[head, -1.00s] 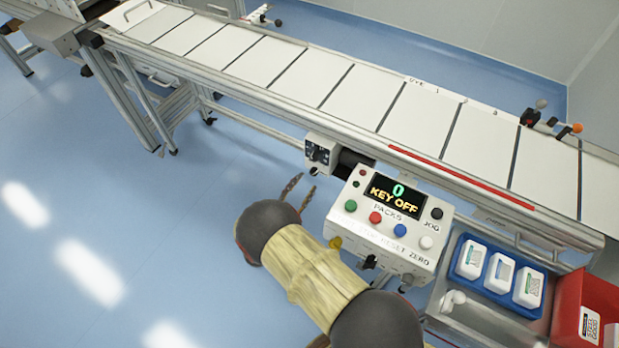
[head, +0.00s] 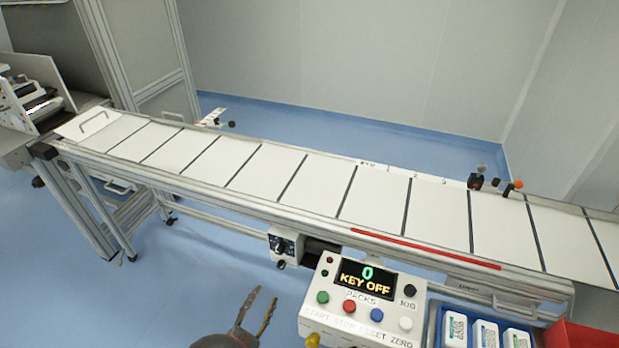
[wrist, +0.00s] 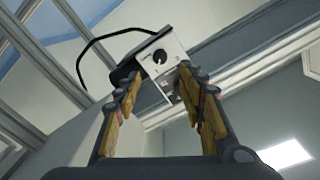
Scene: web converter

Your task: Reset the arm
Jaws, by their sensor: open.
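My gripper (head: 259,310) is at the bottom of the head view, in front of and a little left of the control box. Its two fingers are apart with nothing between them. In the wrist view my gripper (wrist: 163,105) shows both fingers spread, pointing toward a small white box with a black knob (wrist: 162,57). That knob box (head: 285,246) hangs under the conveyor's near rail. The fingertips look apart from it. Most of my arm is outside the head view.
The control box (head: 364,300) reads "0 KEY OFF" and has several coloured buttons. The conveyor (head: 270,180) of white panels crosses the view. A blue tray (head: 437,325) with white packs and a red bin (head: 580,338) stand at the lower right. Blue floor (head: 190,285) left of the gripper is clear.

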